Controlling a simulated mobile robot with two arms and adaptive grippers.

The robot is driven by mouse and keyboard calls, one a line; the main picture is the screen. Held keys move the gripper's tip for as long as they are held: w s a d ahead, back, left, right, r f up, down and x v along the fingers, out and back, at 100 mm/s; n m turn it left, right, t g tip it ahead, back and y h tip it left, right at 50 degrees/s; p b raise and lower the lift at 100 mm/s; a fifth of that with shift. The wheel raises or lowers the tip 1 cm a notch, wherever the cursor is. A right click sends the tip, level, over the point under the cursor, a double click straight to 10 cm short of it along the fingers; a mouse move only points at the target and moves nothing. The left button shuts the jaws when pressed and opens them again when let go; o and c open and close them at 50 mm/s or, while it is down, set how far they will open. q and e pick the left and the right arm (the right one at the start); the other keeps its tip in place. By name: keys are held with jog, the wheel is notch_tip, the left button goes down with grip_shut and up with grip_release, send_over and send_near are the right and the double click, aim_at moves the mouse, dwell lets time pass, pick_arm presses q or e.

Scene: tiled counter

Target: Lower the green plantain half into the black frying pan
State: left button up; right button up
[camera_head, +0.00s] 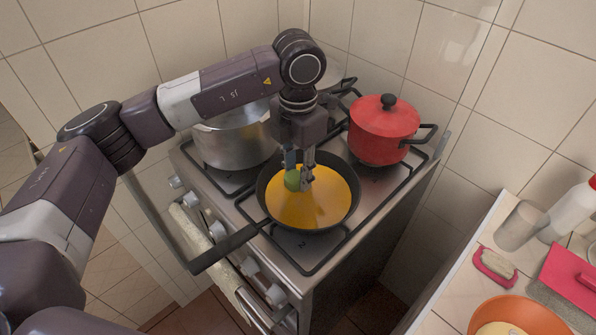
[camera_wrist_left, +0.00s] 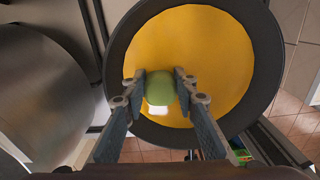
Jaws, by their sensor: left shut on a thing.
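The black frying pan (camera_head: 345,222) sits on the front part of the stove with its handle toward the lower left. It holds a yellow-orange liquid (camera_head: 322,207). My left gripper (camera_head: 299,184) points down over the pan, shut on the green plantain half (camera_head: 292,180). In the left wrist view, the green plantain half (camera_wrist_left: 160,88) is between the two fingertips (camera_wrist_left: 160,80), with the yellow liquid behind it and the pan's dark rim (camera_wrist_left: 122,50) around. I cannot tell whether the plantain touches the liquid. My right gripper is not in view.
A steel pot (camera_head: 235,142) stands left of the pan and a red lidded pot (camera_head: 383,132) stands behind it to the right. The tiled counter at right holds a glass (camera_head: 521,226), a sponge in a red dish (camera_head: 496,264) and an orange bowl (camera_head: 540,318).

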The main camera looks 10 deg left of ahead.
pick_arm(q)
jog(key=o, duration=1.2)
